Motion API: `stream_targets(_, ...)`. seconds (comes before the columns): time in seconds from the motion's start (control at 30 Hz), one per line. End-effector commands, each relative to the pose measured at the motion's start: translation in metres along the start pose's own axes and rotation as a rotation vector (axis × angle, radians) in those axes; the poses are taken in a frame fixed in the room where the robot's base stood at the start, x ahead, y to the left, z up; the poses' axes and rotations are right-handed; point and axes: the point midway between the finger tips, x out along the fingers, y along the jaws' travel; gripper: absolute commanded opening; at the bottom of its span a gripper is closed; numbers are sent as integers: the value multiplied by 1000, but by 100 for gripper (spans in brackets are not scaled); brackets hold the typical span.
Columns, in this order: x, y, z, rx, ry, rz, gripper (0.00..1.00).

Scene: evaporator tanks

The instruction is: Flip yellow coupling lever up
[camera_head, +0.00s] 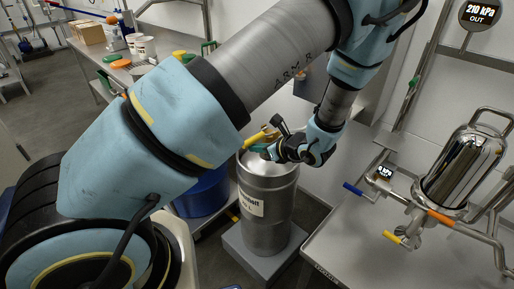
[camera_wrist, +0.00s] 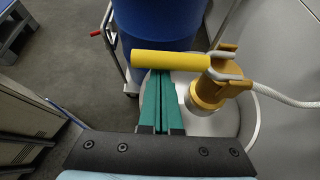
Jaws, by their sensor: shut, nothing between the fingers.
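The yellow coupling lever (camera_wrist: 170,60) lies across the wrist view, just beyond my fingertips. It joins the yellow-brown coupler (camera_wrist: 209,88) on its right. In the head view the lever (camera_head: 262,138) shows above the top of a silver keg (camera_head: 266,205), partly hidden by my arm. My gripper (camera_wrist: 160,75) has its green fingers shut together and empty. The fingertips reach the lever's near edge, below its middle; I cannot tell whether they touch it. In the head view my gripper (camera_head: 261,149) is over the keg top, close to the lever.
A blue drum (camera_wrist: 155,22) stands behind the keg; it also shows in the head view (camera_head: 203,195). A pale hose (camera_wrist: 285,100) runs from the coupler. A steel table (camera_head: 370,250) at right bears a shiny tank (camera_head: 460,170) and pipes with coloured handles.

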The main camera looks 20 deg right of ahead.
Motion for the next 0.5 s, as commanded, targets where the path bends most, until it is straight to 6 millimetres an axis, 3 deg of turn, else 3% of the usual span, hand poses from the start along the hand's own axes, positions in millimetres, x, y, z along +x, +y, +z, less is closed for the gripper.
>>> stream_targets(0.5, -5, 1, 8, 77, 1, 46, 0)
